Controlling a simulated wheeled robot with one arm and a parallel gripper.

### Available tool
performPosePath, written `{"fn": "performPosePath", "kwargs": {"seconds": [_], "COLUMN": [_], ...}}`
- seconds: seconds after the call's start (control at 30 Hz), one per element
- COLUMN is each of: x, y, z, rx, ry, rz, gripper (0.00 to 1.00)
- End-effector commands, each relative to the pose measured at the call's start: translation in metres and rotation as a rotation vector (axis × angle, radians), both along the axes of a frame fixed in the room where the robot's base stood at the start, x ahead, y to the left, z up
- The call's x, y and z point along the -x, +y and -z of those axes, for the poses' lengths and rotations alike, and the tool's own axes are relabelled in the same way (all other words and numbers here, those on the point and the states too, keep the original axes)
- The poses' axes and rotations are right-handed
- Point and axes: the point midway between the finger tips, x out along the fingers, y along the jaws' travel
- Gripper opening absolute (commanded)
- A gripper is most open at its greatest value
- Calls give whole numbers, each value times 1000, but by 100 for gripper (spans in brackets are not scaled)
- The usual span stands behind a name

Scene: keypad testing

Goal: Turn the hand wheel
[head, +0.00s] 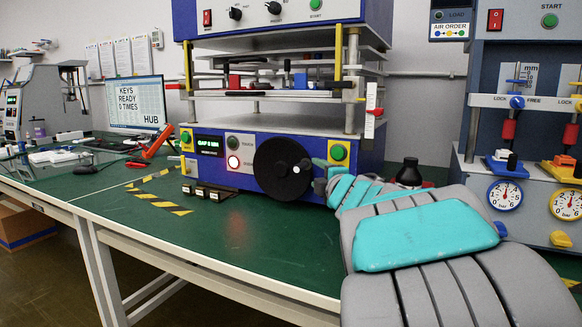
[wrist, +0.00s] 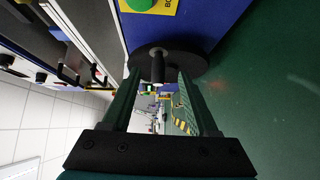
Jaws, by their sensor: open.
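The hand wheel (head: 272,172) is a black disc on the front of the blue machine. In the wrist view the wheel (wrist: 187,64) lies just beyond my fingertips. Its handle (wrist: 157,66) sticks out towards my gripper, between the two fingers. My gripper (wrist: 157,80) is open, with a finger on either side of the handle and a visible gap beside it. In the head view my gripper (head: 318,173) is at the right edge of the wheel, partly hidden by my arm.
Small black blocks (head: 208,192) sit on the green table (head: 230,240) at the left. A gauge panel (head: 478,130) stands at the right.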

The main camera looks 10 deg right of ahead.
Motion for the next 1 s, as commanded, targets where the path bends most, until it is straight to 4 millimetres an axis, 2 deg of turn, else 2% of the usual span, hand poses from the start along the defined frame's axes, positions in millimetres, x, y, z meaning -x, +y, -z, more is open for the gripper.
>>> {"fn": "performPosePath", "kwargs": {"seconds": [0.27,0.8,1.0], "x": [-8,-70,-79], "y": [9,19,20], "z": [0,1,2], "rx": [58,56,57], "ry": [-17,-19,-17], "rz": [-42,-42,-39], "gripper": [60,60,60]}}
